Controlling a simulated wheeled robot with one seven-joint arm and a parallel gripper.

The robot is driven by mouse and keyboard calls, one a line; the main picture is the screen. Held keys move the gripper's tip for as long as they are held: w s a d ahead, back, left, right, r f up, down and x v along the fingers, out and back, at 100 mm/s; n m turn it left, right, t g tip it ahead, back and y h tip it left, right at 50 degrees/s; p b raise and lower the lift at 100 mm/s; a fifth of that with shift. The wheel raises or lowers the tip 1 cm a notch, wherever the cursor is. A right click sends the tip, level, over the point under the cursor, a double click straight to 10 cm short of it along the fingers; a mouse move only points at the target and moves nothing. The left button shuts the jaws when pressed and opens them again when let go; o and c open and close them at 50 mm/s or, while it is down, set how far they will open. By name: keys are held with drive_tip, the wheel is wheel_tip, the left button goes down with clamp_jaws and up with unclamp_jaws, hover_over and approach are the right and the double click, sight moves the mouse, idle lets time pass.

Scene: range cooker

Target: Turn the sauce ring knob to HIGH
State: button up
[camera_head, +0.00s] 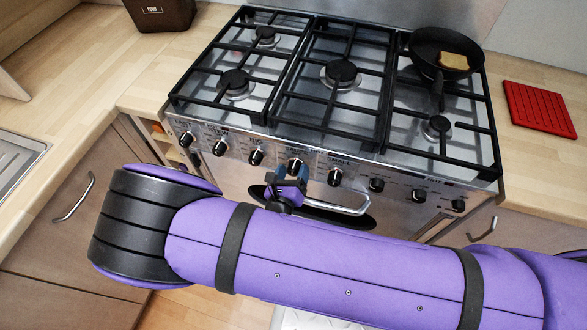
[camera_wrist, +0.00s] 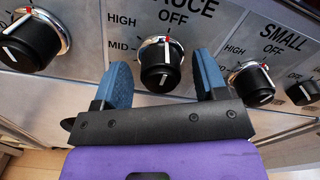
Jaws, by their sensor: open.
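The sauce ring knob (camera_wrist: 160,66) is black with a chrome ring, under the partly cut-off label "SAUCE OFF". Its white line points up towards the red mark near OFF. HIGH and MID are printed to its left. My gripper (camera_wrist: 164,78) is open, with one blue finger on each side of this knob. I cannot tell whether either finger touches it. In the head view my gripper (camera_head: 289,179) is at the front panel by the sauce knob (camera_head: 295,166), which it partly covers.
The small ring knob (camera_wrist: 251,84) is close to the right finger. Another knob (camera_wrist: 32,42) stands to the left. The oven handle (camera_head: 340,208) runs below the panel. A black pan (camera_head: 420,45) with a yellowish item sits on the back right burner.

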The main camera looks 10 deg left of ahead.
drive_tip(key=shift+w, duration=0.45)
drive_tip(key=c, duration=0.7)
drive_tip(key=n, duration=0.5)
drive_tip(key=shift+n, duration=0.3)
drive_tip(key=n, duration=0.6)
drive_tip(key=shift+s, duration=0.1)
